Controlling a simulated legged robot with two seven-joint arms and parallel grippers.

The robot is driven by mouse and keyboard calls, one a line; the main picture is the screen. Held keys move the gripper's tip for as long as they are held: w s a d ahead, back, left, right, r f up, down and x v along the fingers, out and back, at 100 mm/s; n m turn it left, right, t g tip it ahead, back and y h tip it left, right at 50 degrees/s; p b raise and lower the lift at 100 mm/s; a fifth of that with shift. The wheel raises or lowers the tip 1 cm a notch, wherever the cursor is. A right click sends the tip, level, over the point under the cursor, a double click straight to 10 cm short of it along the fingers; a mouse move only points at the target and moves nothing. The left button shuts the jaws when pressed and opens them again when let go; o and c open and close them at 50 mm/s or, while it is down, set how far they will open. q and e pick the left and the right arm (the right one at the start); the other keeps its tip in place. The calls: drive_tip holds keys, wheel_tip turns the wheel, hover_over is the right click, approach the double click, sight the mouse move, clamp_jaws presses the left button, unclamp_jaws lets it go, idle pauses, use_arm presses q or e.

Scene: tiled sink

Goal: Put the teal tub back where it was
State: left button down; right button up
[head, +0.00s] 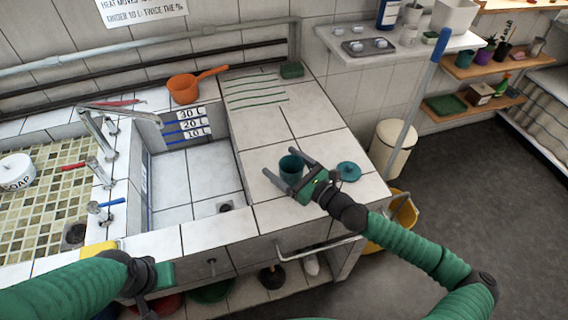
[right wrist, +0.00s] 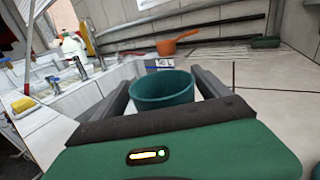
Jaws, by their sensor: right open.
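The teal tub (head: 291,168) stands upright on the white tiled counter (head: 330,143) to the right of the sink basin. My right gripper (head: 286,164) is open, with its two fingers on either side of the tub. In the right wrist view the tub (right wrist: 163,90) sits between the open fingers, and its near lower part is hidden by the gripper body. I cannot tell whether the fingers touch it. A teal lid (head: 348,169) lies on the counter just right of the gripper. My left gripper (head: 150,300) is at the bottom left, low and partly cut off; its jaws are unclear.
The empty tiled basin (head: 195,172) with litre marks lies left of the tub. An orange saucepan (head: 184,88) and a green sponge (head: 292,69) are at the back. A yellow sponge (head: 98,248) is on the front ledge. A cream bin (head: 390,145) stands beyond the counter's right edge.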

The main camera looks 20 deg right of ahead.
drive_tip(key=shift+d, duration=0.1)
drive_tip(key=v, duration=1.2)
